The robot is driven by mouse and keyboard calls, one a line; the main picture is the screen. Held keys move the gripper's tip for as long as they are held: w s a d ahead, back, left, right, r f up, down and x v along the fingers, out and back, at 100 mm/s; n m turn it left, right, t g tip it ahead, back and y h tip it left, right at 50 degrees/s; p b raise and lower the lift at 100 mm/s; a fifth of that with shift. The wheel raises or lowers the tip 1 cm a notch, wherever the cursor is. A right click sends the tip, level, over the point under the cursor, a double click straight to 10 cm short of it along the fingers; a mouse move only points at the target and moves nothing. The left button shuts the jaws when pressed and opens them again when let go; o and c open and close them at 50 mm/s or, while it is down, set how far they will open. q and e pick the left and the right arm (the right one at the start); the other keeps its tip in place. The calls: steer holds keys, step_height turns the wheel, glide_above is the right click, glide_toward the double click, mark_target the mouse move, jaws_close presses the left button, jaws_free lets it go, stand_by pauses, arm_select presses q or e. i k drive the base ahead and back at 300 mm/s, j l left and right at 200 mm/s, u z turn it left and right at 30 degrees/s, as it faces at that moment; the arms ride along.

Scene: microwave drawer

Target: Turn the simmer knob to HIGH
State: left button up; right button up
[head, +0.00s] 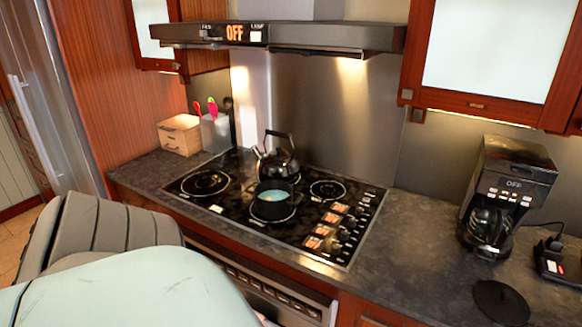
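The black cooktop (235,222) is set in the dark counter. A column of black knobs (345,234) runs along its right side, with small lit orange labels (322,230) beside them. The labels are too small to read, so I cannot tell which knob is the simmer knob or where it points. A dark pot (273,208) with bluish contents stands on the front middle burner. A black kettle (280,158) stands behind it. Neither of my grippers shows. A pale green and grey part of my arm fills the lower left.
A coffee maker (505,190) stands on the counter at right, with a dark round disc (500,302) in front. A wooden box (180,134) and a utensil holder (215,132) stand at back left. The range hood (290,36) overhangs the cooktop.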

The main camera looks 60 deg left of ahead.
mark_target(344, 234)
steer(key=u, duration=1.55)
